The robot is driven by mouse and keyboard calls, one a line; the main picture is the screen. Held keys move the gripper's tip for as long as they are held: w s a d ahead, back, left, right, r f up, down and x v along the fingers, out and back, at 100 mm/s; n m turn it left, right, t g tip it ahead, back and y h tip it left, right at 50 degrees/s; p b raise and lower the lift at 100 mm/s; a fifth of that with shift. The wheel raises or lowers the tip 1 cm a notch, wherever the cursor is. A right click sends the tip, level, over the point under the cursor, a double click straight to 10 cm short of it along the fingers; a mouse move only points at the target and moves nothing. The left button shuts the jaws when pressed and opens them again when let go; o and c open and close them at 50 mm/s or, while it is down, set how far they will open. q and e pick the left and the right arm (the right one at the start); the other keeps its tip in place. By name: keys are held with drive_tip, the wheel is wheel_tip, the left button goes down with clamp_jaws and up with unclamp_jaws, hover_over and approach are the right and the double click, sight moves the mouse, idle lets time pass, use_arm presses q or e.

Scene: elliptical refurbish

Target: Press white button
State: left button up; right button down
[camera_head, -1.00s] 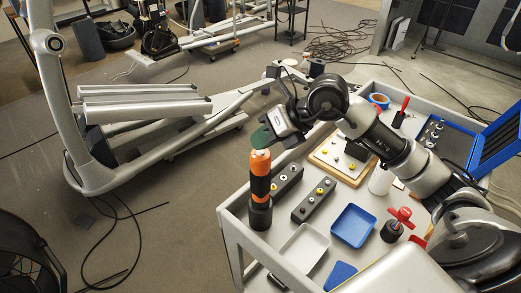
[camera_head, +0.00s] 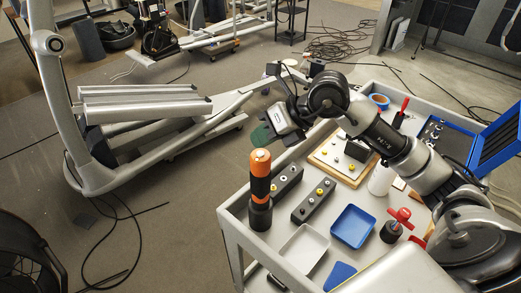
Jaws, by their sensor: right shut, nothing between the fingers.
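My right gripper (camera_head: 261,134) hangs at the left edge of the cart, above and behind the orange-and-black cylinder, with its greenish fingertips shut and empty. Two dark grey button boxes lie on the cart top: one (camera_head: 294,174) directly right of the cylinder, the other (camera_head: 304,212) closer to the front. Small pale and yellow buttons show on them; a whitish button (camera_head: 283,178) is on the box nearer the cylinder. The gripper is apart from both boxes. My left gripper is not in view.
The orange-and-black cylinder (camera_head: 260,187) stands upright at the cart's left edge. A wooden board (camera_head: 326,162) with small parts, a white tray (camera_head: 306,246), a blue tray (camera_head: 353,225) and a red-handled tool (camera_head: 400,217) share the cart top. An elliptical trainer (camera_head: 52,95) stands left.

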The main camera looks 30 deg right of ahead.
sight(262, 151)
wheel_tip(262, 151, up, 6)
drive_tip(key=p, duration=0.4)
idle(0.6)
